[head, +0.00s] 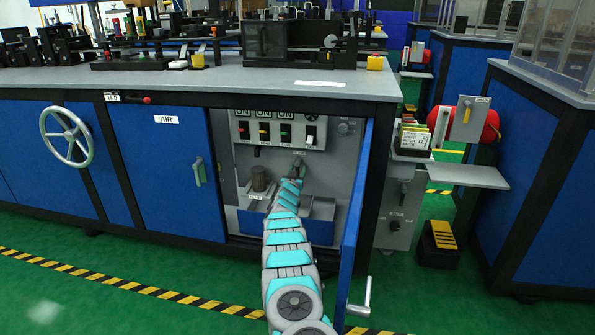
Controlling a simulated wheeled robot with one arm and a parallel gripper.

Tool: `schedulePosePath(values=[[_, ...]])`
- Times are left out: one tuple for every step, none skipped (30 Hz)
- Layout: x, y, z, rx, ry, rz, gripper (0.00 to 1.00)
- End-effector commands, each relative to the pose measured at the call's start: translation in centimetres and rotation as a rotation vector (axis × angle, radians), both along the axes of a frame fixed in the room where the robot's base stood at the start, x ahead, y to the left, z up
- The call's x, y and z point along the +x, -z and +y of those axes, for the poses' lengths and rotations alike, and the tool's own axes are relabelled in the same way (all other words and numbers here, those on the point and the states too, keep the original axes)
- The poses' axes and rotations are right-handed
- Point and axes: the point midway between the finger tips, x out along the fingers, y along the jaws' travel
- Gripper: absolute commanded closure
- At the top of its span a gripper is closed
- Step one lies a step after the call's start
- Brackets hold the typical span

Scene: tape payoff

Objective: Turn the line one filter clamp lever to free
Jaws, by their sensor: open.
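My arm reaches into the open cabinet bay in the blue bench, and my gripper (298,164) is at its far end, small, in front of the grey back wall. It is open, and I see nothing held in it. A brownish cylinder (260,178), perhaps the filter, stands left of my gripper with a small white label (256,197) below it. A short dark knob or lever (257,152) shows above the cylinder. I cannot tell which part is the line one clamp lever; labels are too small to read, and my arm hides part of the bay.
A switch panel (280,130) with several switches is above my gripper. The closed AIR door (168,170) is on the left. Green floor (120,265) is clear in front.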

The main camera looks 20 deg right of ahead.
Motion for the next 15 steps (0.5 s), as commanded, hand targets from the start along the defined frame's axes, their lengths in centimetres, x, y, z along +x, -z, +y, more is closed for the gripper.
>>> schedulePosePath(values=[[0.06,-0.02,-0.18,0.001,0.001,-0.002,0.5],[0.1,-0.03,-0.2,0.002,0.001,-0.003,0.5],[0.15,-0.02,-0.21,0.002,0.001,-0.002,0.5],[0.18,-0.02,-0.2,0.002,0.0,-0.002,0.5],[0.19,-0.01,-0.19,0.002,0.0,-0.002,0.5],[0.21,-0.01,-0.18,0.002,0.0,-0.002,0.5],[0.22,-0.02,-0.16,0.002,-0.001,-0.002,0.5],[0.21,-0.01,-0.17,0.002,-0.001,-0.002,0.5],[0.22,-0.01,-0.16,0.002,-0.001,-0.002,0.5],[0.22,-0.01,-0.15,0.002,-0.001,-0.002,0.5],[0.21,0.0,-0.15,0.002,-0.001,-0.002,0.5],[0.22,-0.02,-0.15,0.002,-0.001,-0.002,0.5],[0.22,-0.01,-0.15,0.002,-0.001,-0.002,0.53],[0.22,-0.01,-0.15,0.002,-0.001,-0.002,0.57],[0.22,-0.01,-0.15,0.002,-0.001,-0.002,0.61]])
